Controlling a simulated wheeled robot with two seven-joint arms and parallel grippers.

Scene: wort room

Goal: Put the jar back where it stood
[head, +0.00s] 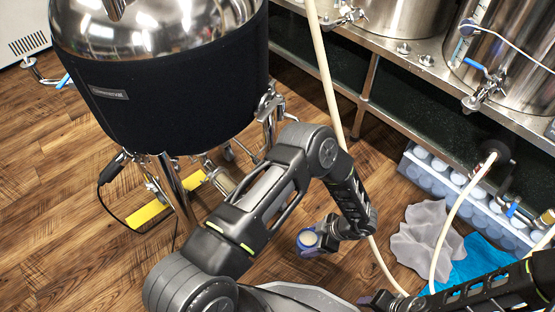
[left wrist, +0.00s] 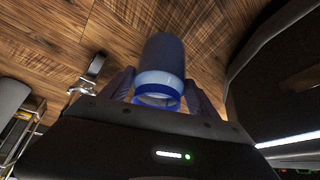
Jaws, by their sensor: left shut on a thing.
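The jar (head: 307,240) shows in the head view as a small pale-topped, blue-rimmed thing at lower centre, over the wooden floor. My left gripper (head: 322,238) is shut on it. In the left wrist view the jar (left wrist: 160,72) is a grey-blue cylinder with a white band and a blue ring, between the two dark fingers of my left gripper (left wrist: 160,88). I cannot tell whether the jar touches anything below it. My right gripper (head: 385,301) is partly visible at the bottom edge of the head view, and its fingers are not clear.
A black-jacketed steel kettle (head: 170,95) on legs stands at the upper left. A steel rack (head: 375,62) with tanks runs along the right. A blue-and-white crate (head: 428,178), a grey cloth (head: 420,235) and a blue cloth (head: 478,262) lie near it. Pale hoses hang across the right.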

